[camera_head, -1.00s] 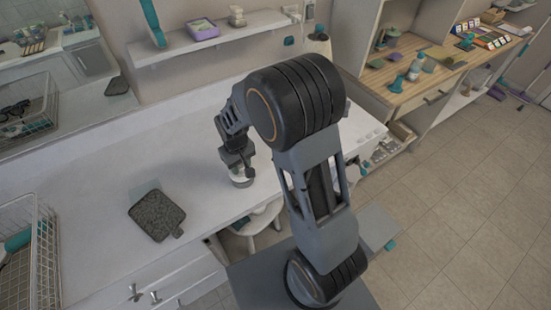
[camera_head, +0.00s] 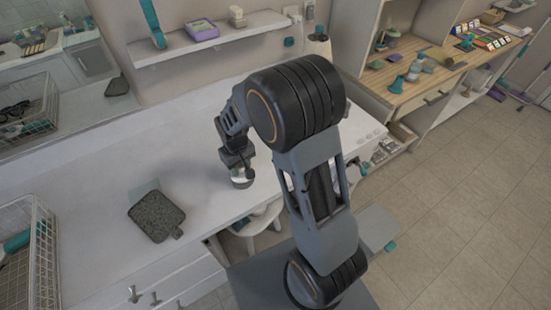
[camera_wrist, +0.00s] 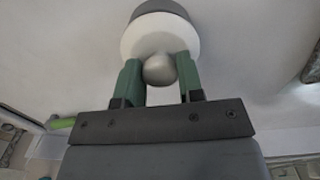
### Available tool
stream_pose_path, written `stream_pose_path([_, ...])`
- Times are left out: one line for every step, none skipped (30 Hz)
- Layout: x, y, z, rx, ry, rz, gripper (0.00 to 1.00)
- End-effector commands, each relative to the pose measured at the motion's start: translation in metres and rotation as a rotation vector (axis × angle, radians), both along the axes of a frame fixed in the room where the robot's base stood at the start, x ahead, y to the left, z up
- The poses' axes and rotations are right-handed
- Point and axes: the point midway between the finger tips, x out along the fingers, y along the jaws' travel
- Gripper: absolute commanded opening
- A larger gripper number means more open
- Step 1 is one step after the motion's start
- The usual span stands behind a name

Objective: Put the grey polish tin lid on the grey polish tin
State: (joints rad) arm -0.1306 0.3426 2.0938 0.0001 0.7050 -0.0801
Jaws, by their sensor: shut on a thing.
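My gripper (camera_wrist: 159,68) has its green fingers closed on the silver knob (camera_wrist: 159,70) of the grey polish tin lid, whose pale disc (camera_wrist: 150,38) shows beyond the fingers. A dark grey round part, seemingly the grey polish tin (camera_wrist: 163,7), shows past the disc at the top of the wrist view. In the head view, my gripper (camera_head: 239,168) points down over the white counter, with a small pale and grey round shape (camera_head: 242,182) right under it. Lid and tin cannot be told apart there, and whether they touch is unclear.
A dark speckled board (camera_head: 157,215) lies on the counter to the left. Wire baskets (camera_head: 42,255) stand at the left edge. A shelf (camera_head: 215,38) runs along the wall behind. The counter between the board and my gripper is clear.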

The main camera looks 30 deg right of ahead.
Motion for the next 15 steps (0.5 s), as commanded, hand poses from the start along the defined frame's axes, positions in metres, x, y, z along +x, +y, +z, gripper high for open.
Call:
stream_pose_path([0.0, 0.0, -0.0005, 0.0, 0.0, 0.0, 0.01])
stream_pose_path([0.0, 0.0, -0.0009, 0.0, 0.0, 0.0, 0.01])
stream_pose_path([0.0, 0.0, -0.0014, 0.0, 0.0, 0.0, 0.01])
stream_pose_path([0.0, 0.0, -0.0019, 0.0, 0.0, 0.0, 0.01])
stream_pose_path([0.0, 0.0, -0.0024, 0.0, 0.0, 0.0, 0.01])
stream_pose_path([0.0, 0.0, -0.0031, 0.0, 0.0, 0.0, 0.01])
stream_pose_path([0.0, 0.0, -0.0037, 0.0, 0.0, 0.0, 0.01])
stream_pose_path([0.0, 0.0, -0.0043, 0.0, 0.0, 0.0, 0.01])
stream_pose_path([0.0, 0.0, -0.0052, 0.0, 0.0, 0.0, 0.01])
stream_pose_path([0.0, 0.0, -0.0058, 0.0, 0.0, 0.0, 0.01])
stream_pose_path([0.0, 0.0, -0.0064, 0.0, 0.0, 0.0, 0.01])
stream_pose_path([0.0, 0.0, -0.0073, 0.0, 0.0, 0.0, 0.01])
stream_pose_path([-0.0001, 0.0, -0.0079, 0.0, 0.0, 0.0, 0.01])
stream_pose_path([-0.0001, 0.0, -0.0085, 0.0, 0.0, 0.0, 0.01])
stream_pose_path([-0.0001, 0.0, -0.0093, 0.0, 0.0, 0.0, 0.01])
